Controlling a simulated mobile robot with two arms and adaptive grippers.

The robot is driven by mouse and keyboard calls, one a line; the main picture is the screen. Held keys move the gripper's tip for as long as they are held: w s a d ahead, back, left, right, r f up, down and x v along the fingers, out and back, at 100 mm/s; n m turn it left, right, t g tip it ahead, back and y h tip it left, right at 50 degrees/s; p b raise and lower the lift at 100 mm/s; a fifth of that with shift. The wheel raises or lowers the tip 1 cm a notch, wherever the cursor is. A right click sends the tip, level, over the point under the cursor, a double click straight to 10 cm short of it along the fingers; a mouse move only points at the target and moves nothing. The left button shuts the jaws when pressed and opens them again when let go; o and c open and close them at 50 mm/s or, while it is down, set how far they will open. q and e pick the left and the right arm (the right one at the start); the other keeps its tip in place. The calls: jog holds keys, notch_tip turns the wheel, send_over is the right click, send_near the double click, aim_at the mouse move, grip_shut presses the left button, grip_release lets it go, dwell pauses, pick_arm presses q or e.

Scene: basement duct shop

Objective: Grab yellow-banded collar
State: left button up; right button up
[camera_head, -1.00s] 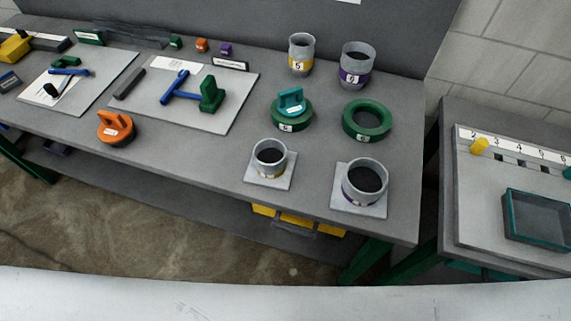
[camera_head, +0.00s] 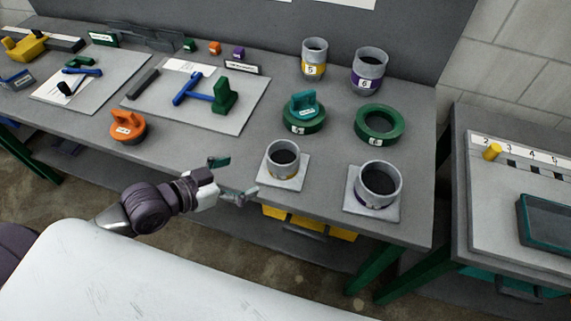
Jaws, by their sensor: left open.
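A grey collar with a yellow band marked 5 (camera_head: 314,70) stands upright at the back of the bench. Another grey collar (camera_head: 283,172) stands on a pale square plate (camera_head: 265,180) near the front edge, with a trace of yellow low on its side. My left gripper (camera_head: 232,180) is open and empty, left of that front collar and apart from it, fingers pointing right. My right gripper is not in view.
Purple-banded collars stand at the back (camera_head: 368,82) and front right (camera_head: 376,186). Between the rows lie a green ring (camera_head: 379,122) and another ring (camera_head: 305,124) topped by a teal handled piece (camera_head: 303,103). An orange handled piece (camera_head: 127,127) sits left.

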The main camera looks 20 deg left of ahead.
aim_at(271, 162)
pick_arm(q)
jog(key=x, duration=0.5)
jog(key=r+p+x, duration=0.1)
jog(key=x, duration=0.2)
jog(key=shift+w+d+f, duration=0.1)
jog(key=shift+w+d, duration=0.15)
jog(key=shift+w, duration=0.1)
jog(key=shift+w+d, duration=0.15)
jog(key=shift+w, duration=0.1)
jog(key=x, duration=0.1)
jog(key=p+x, duration=0.1)
jog(key=x, duration=0.1)
jog(key=shift+w, duration=0.45)
jog(key=shift+w+d+f, duration=0.15)
jog(key=shift+w+d, duration=0.15)
jog(key=shift+w, duration=0.1)
jog(key=shift+s, duration=0.15)
jog(key=shift+c, duration=1)
jog(key=c, duration=1)
